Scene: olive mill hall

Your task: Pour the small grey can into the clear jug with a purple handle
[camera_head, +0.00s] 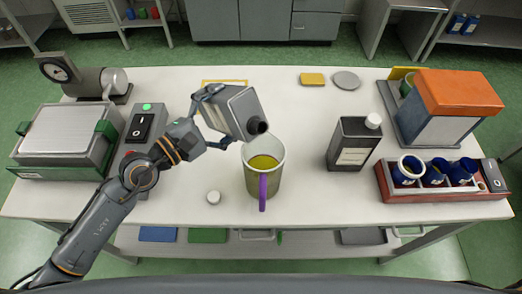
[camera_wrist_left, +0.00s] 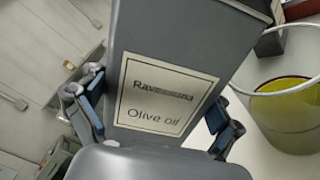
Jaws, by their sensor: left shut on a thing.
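My left gripper (camera_head: 212,117) is shut on the small grey can (camera_head: 238,110). The can is tilted, with its dark spout pointing down and right over the back rim of the jug. In the left wrist view, the fingers hold the can (camera_wrist_left: 165,60) on both sides of its "Olive oil" label. The clear jug (camera_head: 249,183) with a purple handle (camera_head: 263,192) stands upright at the table's front middle and holds yellow-green liquid. The jug also shows in the left wrist view (camera_wrist_left: 300,118). No falling stream can be made out. My right gripper is not in view.
A dark can with a white cap (camera_head: 353,145) stands to the right. A red tray (camera_head: 445,190) holds blue cups at the right edge. A switch box (camera_head: 143,125) stands left. The table (camera_head: 310,190) is bare between jug and tray.

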